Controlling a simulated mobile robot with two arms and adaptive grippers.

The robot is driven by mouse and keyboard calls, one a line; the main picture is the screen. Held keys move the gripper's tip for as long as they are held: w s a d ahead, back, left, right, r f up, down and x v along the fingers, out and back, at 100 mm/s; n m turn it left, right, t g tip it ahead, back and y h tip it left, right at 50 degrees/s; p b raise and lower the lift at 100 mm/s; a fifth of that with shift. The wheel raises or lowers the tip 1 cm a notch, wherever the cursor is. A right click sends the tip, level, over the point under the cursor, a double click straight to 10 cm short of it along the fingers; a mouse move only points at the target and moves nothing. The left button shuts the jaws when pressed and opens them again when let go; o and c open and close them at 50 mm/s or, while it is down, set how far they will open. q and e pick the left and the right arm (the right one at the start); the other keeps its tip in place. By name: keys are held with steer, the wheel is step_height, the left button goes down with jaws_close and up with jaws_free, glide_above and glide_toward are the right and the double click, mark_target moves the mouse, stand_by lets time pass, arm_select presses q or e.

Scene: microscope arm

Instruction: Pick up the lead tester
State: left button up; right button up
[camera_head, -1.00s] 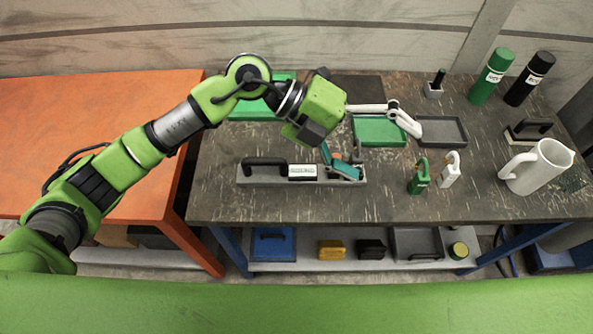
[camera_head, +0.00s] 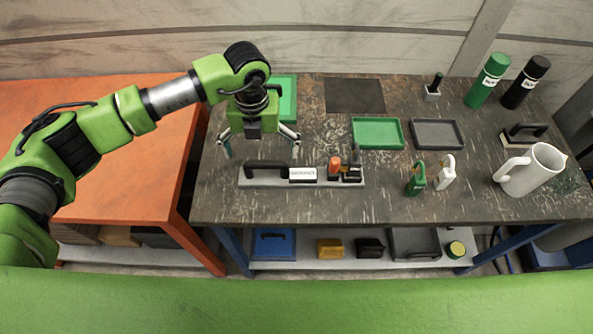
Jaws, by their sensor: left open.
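An orange-topped item (camera_head: 335,165) and a small black item (camera_head: 352,174) sit at the tray's right end. My left gripper (camera_head: 262,150) is open and empty, pointing down with its fingers spread wide. In the picture it sits just behind the tool's black handle, apparently above the worktop. My right gripper is not in view.
Green (camera_head: 378,133) and grey (camera_head: 437,134) trays lie behind to the right. The worktop's front strip is clear.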

mark_target(265, 162)
arm_select(q)
steer(key=shift+f, duration=0.3)
steer(key=f+p, duration=0.2)
steer(key=f, duration=0.1)
steer(key=f+p, duration=0.1)
steer(key=shift+d+f, duration=0.25)
steer(key=shift+d, duration=0.05)
steer(key=shift+w+f, duration=0.1)
steer(key=shift+f, duration=0.4)
steer(key=c, duration=1.9)
steer(key=shift+w+d+r, duration=0.1)
steer(key=shift+r, duration=0.05)
steer(key=shift+c, duration=1.2)
